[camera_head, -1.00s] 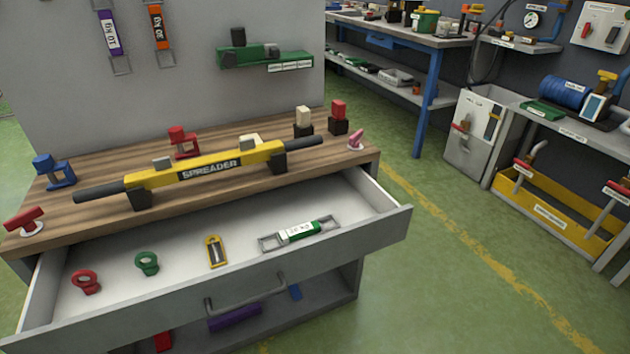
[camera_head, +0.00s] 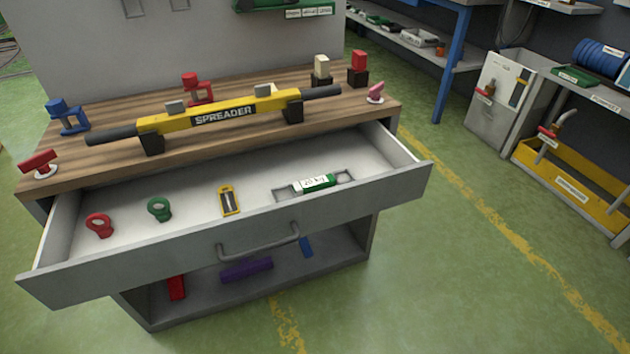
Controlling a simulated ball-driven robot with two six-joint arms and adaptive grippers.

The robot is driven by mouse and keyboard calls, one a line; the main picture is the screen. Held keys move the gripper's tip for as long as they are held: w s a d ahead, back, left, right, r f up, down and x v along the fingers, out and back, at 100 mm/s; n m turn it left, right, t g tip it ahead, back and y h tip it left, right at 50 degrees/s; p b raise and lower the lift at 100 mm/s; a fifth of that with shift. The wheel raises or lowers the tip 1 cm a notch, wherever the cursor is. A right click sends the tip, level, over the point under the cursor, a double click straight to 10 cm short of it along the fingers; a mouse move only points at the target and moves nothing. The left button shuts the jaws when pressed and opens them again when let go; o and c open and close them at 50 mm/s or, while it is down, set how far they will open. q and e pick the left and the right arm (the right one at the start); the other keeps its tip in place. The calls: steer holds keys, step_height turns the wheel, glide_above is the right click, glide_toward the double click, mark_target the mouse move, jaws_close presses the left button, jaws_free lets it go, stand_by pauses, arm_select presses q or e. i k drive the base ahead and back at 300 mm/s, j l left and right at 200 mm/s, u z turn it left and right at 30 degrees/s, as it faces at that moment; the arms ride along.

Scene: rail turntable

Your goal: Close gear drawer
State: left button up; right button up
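The gear drawer (camera_head: 330,212) is pulled well out from under the wooden bench top. Its grey front carries a bar handle (camera_head: 258,246) near the middle. Inside it lie a red ring fitting (camera_head: 99,225), a green ring fitting (camera_head: 159,209), a yellow-framed piece (camera_head: 229,201) and a green and white turnbuckle-like piece (camera_head: 314,183). Neither of my grippers is in view.
A yellow spreader bar (camera_head: 222,113) rests on the bench top (camera_head: 75,160) among several small fixtures. An open shelf below holds purple (camera_head: 246,270), red and blue pieces. Green floor (camera_head: 470,270) is clear in front and to the right.

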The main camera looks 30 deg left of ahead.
mark_target(72, 266)
steer(key=i+j+u, duration=0.1)
steer(key=u, duration=1.05)
